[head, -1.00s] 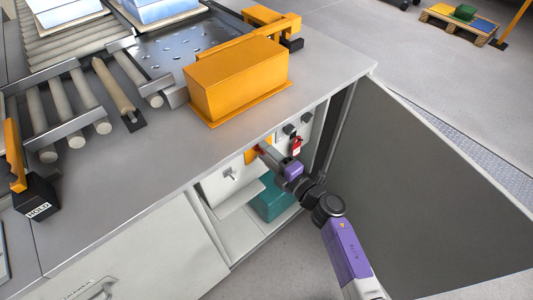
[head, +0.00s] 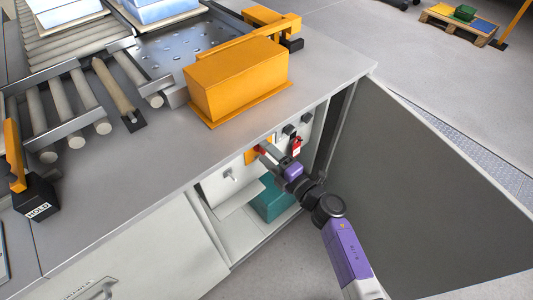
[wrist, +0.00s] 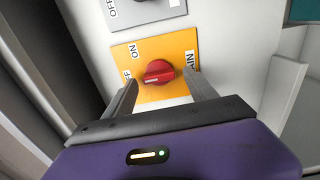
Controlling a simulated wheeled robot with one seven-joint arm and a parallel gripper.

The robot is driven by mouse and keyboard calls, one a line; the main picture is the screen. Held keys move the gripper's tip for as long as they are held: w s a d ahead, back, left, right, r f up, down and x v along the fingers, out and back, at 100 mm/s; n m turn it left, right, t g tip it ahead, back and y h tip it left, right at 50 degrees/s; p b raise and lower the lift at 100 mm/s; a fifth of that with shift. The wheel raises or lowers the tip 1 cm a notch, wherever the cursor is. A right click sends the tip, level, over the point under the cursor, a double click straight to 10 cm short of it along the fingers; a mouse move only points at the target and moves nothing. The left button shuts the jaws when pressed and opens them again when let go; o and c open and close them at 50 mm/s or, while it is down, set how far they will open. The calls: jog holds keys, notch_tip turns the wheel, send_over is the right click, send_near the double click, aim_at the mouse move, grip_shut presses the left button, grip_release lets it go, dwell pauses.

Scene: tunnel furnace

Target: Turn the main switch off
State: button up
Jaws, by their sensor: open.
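The main switch is a red rotary knob (wrist: 158,73) on a yellow plate (wrist: 178,49) labelled MAIN, ON and OFF. Its white mark points left in the wrist view, toward the partly covered OFF label (wrist: 127,76). My gripper (wrist: 164,88) is open, with one finger on each side of the knob and visible gaps between. In the head view my gripper (head: 266,153) reaches into the open cabinet, just in front of the red knob (head: 260,149) and its yellow plate (head: 250,156). Whether the fingertips touch the plate cannot be told.
A grey switch plate (wrist: 144,10) with an OFF label sits above the yellow one. A red tag (head: 296,146) hangs to the right. The cabinet door (head: 420,180) stands open on the right. A teal box (head: 272,199) lies below, under the counter (head: 130,180).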

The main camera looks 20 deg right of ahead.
jog(key=v, duration=0.7)
jog(key=shift+s+p, duration=0.35)
jog(key=shift+p, duration=0.1)
jog(key=shift+d, duration=0.1)
jog(key=s+d+r+m+t+h, duration=0.3)
jog(key=s+r+m+h, duration=0.15)
jog(key=r+m, duration=0.4)
jog(key=s+a+r+m+g+p, duration=0.1)
jog(key=s+r+m, duration=0.3)
jog(key=s, duration=0.6)
jog(key=s+a+r+m+g+p, duration=0.2)
jog(key=s+m, duration=0.3)
jog(key=s, duration=0.6)
jog(key=s+a+r+m+g+h+p, duration=0.1)
jog(key=s+r+m+g+p, duration=0.1)
jog(key=s, duration=0.8)
notch_tip(320, 180, up, 4)
jog(key=shift+s+a+f+m+p, duration=0.2)
jog(key=shift+a+m+p, duration=0.3)
jog(key=shift+m, duration=0.65)
